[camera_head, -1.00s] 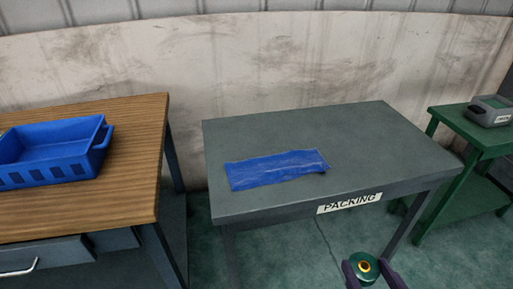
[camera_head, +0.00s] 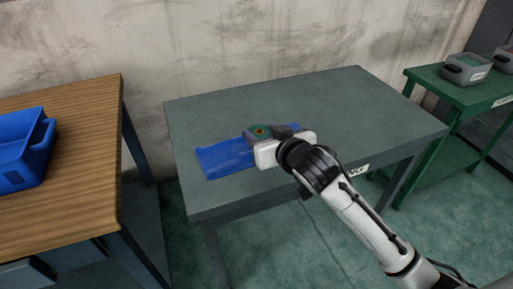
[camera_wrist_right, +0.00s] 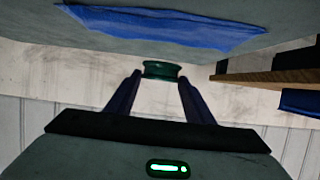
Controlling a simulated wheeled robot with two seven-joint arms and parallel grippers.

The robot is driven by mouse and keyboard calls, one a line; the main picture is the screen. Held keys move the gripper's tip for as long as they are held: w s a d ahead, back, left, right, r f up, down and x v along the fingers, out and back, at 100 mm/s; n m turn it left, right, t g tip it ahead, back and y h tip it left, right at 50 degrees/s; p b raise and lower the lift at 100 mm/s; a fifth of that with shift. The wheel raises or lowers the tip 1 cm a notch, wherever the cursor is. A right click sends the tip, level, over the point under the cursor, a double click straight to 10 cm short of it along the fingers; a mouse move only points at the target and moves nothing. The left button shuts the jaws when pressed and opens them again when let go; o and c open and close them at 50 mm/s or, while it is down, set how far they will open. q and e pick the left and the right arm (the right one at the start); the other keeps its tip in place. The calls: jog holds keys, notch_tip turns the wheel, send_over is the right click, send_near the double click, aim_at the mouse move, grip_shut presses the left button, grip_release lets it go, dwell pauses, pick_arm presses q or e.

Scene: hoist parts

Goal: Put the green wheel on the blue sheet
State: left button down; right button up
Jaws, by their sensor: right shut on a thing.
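The green wheel (camera_head: 260,130) has a reddish-gold centre. It is held between the fingers of my right gripper (camera_head: 267,135), over the grey packing table in the head view. The wheel also shows between the two dark fingertips in the right wrist view (camera_wrist_right: 162,69). The blue sheet (camera_head: 222,160) lies flat on the table, with its right part hidden behind my right gripper. It also shows at the top of the right wrist view (camera_wrist_right: 170,27), apart from the wheel. The wheel's exact height above the sheet is hard to tell. My left gripper is not in view.
The grey packing table (camera_head: 330,100) is otherwise clear. A wooden table (camera_head: 85,180) with a blue crate (camera_head: 20,165) stands at the left. A green table (camera_head: 440,105) with grey boxes (camera_head: 466,68) stands at the right. A stained wall is behind.

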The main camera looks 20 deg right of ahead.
jog(key=w+r, duration=0.1)
jog(key=w, duration=0.1)
jog(key=w+d+r, duration=0.1)
jog(key=w+r, duration=0.1)
jog(key=shift+w+r+b, duration=0.2)
jog(key=shift+w+b, duration=0.05)
jog(key=shift+b, duration=0.1)
jog(key=shift+w+f, duration=0.15)
jog(key=shift+f, duration=0.05)
notch_tip(320, 180, down, 9)
jog(key=shift+f+b, duration=0.1)
jog(key=shift+b, duration=0.7)
jog(key=shift+f, duration=0.1)
jog(key=shift+f, duration=0.35)
jog(key=shift+f, duration=0.15)
jog(key=o, duration=1.5)
jog(key=shift+f, duration=0.2)
jog(key=shift+r, duration=0.1)
